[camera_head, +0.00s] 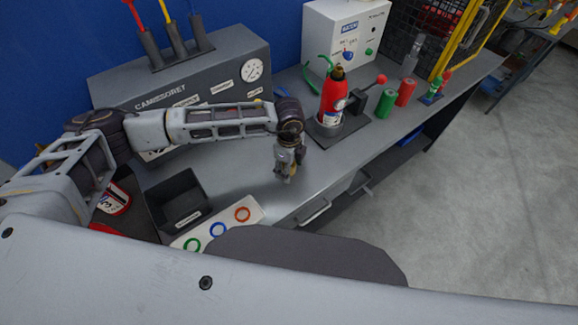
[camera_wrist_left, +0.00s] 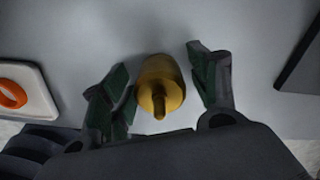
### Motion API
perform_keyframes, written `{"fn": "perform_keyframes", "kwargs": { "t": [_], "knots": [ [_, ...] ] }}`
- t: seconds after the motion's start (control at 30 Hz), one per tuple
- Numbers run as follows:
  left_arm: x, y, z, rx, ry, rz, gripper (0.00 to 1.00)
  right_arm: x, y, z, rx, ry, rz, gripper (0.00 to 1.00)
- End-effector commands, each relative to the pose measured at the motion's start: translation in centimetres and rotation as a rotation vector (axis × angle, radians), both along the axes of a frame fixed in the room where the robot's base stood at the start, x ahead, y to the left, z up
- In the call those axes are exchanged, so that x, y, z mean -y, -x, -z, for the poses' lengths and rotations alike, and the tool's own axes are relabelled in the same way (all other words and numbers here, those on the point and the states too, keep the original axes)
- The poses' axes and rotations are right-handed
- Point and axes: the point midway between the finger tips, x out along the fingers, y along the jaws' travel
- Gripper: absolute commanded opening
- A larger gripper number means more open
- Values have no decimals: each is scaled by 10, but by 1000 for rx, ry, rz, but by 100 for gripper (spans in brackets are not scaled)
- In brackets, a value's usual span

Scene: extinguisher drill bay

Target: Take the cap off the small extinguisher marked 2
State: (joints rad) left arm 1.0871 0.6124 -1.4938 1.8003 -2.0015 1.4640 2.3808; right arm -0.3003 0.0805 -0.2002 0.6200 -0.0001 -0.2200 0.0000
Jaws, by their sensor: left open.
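A red extinguisher (camera_head: 335,97) stands upright in a dark holder on the bench; the mark on its label is too small to read. Its top (camera_head: 338,73) is dark and brassy. My left gripper (camera_head: 285,178) is over the bench, left of and nearer than this extinguisher, pointing down. In the left wrist view my left gripper (camera_wrist_left: 160,70) is open, with a brass-coloured piece (camera_wrist_left: 160,80) with a narrow stem between its fingers. I cannot tell whether the fingers touch it or whether it rests on the bench. My right gripper is not in view.
A black bin (camera_head: 180,202) and a white plate with coloured rings (camera_head: 218,228) lie at the near left. A grey box with a gauge (camera_head: 252,70) stands behind my arm. Green (camera_head: 385,103) and red (camera_head: 405,92) cylinders stand right of the extinguisher. Bare bench surrounds my gripper.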

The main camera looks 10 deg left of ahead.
Motion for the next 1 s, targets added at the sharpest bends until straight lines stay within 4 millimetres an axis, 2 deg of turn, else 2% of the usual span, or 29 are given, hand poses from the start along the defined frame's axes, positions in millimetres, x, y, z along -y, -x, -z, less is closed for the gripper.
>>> {"fn": "perform_keyframes", "kwargs": {
  "t": [0.23,0.37,1.0],
  "knots": [
    [0,0,-4,0,0,0,60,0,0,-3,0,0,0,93],
    [1,-1,-14,2,3,0,60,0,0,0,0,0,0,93],
    [0,0,-103,2,1,1,60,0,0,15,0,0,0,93]
  ]
}}
